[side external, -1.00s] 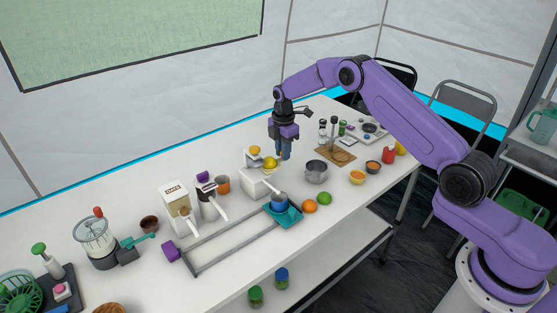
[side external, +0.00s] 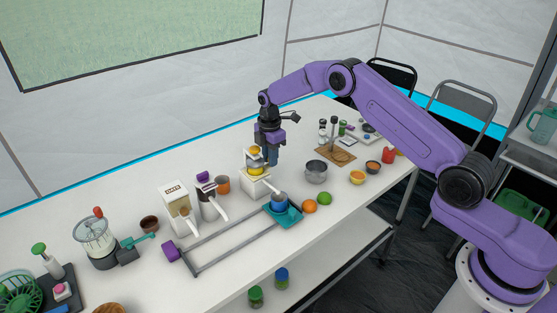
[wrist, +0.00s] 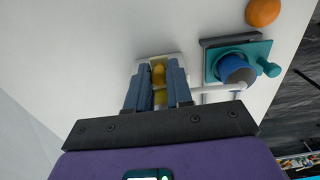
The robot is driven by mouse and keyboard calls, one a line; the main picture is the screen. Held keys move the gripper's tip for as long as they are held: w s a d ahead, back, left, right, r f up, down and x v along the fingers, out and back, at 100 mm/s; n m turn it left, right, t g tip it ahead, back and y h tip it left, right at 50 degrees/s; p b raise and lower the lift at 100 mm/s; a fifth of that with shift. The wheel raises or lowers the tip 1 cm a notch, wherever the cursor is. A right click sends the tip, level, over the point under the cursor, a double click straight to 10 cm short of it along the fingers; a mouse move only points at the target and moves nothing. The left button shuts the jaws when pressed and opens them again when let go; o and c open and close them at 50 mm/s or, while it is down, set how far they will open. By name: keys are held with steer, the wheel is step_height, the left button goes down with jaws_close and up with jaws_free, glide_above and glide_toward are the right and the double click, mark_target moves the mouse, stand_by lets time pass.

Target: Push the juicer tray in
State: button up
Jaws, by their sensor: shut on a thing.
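The white juicer (side external: 258,187) stands on the table with a yellow fruit (side external: 255,170) under its top part. The fruit is lined up with the juicer's body; the tray under it is too small to make out. My gripper (side external: 271,160) points down, close against the juicer's right and far side. In the wrist view, my gripper's blue fingers (wrist: 159,88) have a narrow gap, with yellow showing between them and the white juicer (wrist: 180,58) beyond. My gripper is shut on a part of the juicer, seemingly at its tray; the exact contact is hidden.
A teal tray (side external: 294,219) with a blue cup (side external: 279,201) sits at the juicer's front right, on a grey rail frame (side external: 232,251). A metal pot (side external: 316,173) is to the right. White dispensers (side external: 174,203) stand to the left. An orange (side external: 309,206) lies near the teal tray.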

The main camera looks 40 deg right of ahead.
steer(key=o, duration=0.8)
steer(key=shift+o, duration=0.2)
steer(key=shift+r, duration=3.5)
